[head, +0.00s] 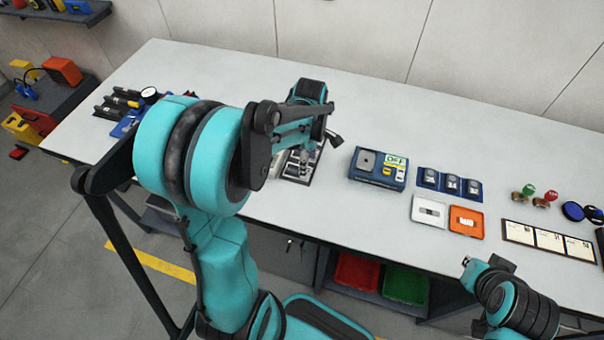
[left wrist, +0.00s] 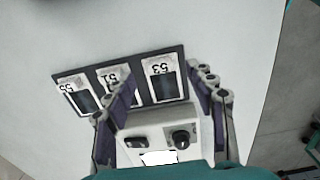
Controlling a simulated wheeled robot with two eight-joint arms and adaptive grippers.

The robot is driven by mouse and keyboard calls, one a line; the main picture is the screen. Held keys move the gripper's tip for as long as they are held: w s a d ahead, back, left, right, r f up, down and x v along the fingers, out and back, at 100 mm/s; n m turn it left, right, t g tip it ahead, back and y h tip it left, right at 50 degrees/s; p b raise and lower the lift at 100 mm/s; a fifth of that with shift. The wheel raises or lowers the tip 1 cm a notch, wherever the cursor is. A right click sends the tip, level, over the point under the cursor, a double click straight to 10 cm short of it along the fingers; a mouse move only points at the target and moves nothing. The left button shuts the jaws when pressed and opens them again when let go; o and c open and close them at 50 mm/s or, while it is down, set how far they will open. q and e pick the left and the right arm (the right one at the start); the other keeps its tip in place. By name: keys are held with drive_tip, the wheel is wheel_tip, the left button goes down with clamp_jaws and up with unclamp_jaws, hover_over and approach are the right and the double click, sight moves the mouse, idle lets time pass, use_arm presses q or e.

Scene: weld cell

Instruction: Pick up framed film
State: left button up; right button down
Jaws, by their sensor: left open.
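Three framed films, white frames around dark film, lie side by side in a dark holder (left wrist: 146,104) on the bench. The framed film marked 53 (left wrist: 165,87) is at the right in the left wrist view, another (left wrist: 113,78) is in the middle, partly behind a finger, and one marked 55 (left wrist: 78,94) is at the left. My left gripper (left wrist: 160,72) is open and empty, its fingers on either side of film 53 in the picture. In the head view my left gripper (head: 299,158) hangs over the holder (head: 316,166) and hides much of it. My right arm shows at lower right; its fingers are unclear.
Right of the holder stand a blue device (head: 378,170), a dark-blue tray (head: 450,184), a white tray (head: 429,210), an orange tray (head: 466,220) and a card board (head: 548,242). A grey knobbed panel (left wrist: 157,133) sits low in the wrist view. Blue-tray tools (head: 125,105) lie left.

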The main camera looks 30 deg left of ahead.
sight(298, 170)
use_arm(q)
wheel_tip(298, 170, down, 4)
drive_tip(key=shift+r+b, duration=0.25)
drive_tip(key=shift+b, duration=0.3)
drive_tip(key=shift+r, duration=0.1)
drive_tip(key=c, duration=1)
drive_tip(key=shift+c, duration=0.2)
drive_tip(key=shift+r, duration=0.1)
